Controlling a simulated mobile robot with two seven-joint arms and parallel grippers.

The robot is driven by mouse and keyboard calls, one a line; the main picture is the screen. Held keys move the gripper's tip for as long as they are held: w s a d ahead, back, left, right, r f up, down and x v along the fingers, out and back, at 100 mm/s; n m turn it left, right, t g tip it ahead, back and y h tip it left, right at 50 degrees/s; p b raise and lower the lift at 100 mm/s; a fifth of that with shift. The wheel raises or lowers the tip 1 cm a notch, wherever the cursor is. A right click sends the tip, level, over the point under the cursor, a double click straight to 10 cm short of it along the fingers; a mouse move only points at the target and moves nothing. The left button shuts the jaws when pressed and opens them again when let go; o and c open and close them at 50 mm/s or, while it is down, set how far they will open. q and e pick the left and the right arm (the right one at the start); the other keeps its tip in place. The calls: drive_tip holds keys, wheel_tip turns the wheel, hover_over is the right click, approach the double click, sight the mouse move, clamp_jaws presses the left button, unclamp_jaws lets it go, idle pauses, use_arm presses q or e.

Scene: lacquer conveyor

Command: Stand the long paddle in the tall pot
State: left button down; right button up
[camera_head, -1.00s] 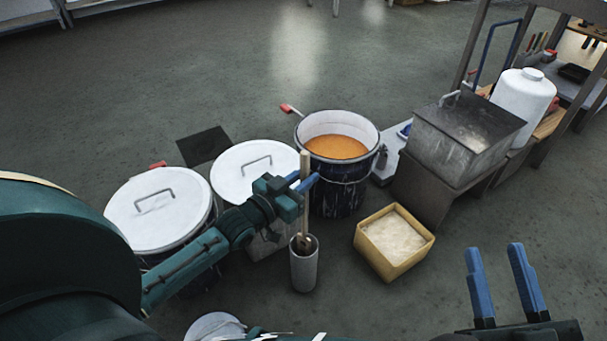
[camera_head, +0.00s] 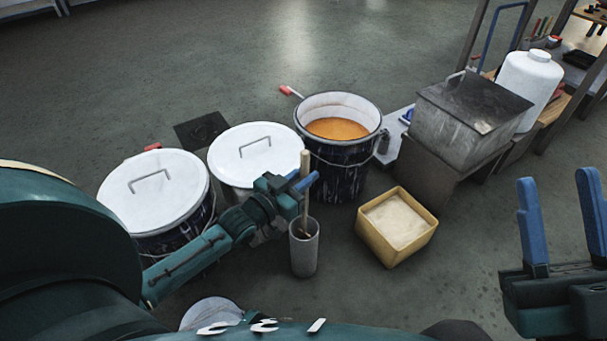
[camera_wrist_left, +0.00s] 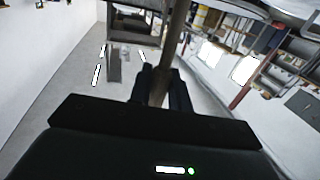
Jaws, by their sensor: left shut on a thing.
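The long paddle (camera_head: 305,168) is a pale wooden stick, upright, with its lower end inside the mouth of the tall pot (camera_head: 304,255). The tall pot is a grey cylinder standing on the floor. My left gripper (camera_head: 302,184) is shut on the paddle above the pot's rim. The left wrist view shows the paddle's shaft (camera_wrist_left: 163,75) between the dark fingers. Whether the paddle's lower end touches the pot's bottom is hidden inside the pot. My right gripper (camera_head: 563,225) is open and empty at the lower right, with its blue fingers apart.
A bucket of orange liquid (camera_head: 338,165) stands behind the pot. Two white-lidded buckets, one on the far left (camera_head: 150,205) and one nearer (camera_head: 250,150), stand to its left. A yellow box (camera_head: 425,238) is on the right. A grey metal bin (camera_head: 465,125) stands beyond. Floor in front is clear.

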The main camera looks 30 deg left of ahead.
drive_tip(key=shift+r, duration=0.15)
use_arm(q)
drive_tip(key=c, duration=1.2)
unclamp_jaws()
use_arm(e)
drive_tip(key=shift+w+f, duration=0.1)
drive_tip(key=shift+f, duration=0.1)
use_arm(q)
drive_tip(key=shift+s, duration=0.15)
drive_tip(key=p+v, duration=0.5)
drive_tip(key=v, duration=0.8)
use_arm(e)
wheel_tip(320, 180, down, 7)
drive_tip(key=m+g+h, duration=0.1)
drive_tip(key=m+h, duration=0.5)
drive_tip(key=shift+s+a+r, duration=0.2)
drive_tip(key=shift+s+a, duration=0.1)
drive_tip(key=shift+a, duration=0.05)
use_arm(q)
drive_tip(key=shift+r, duration=0.1)
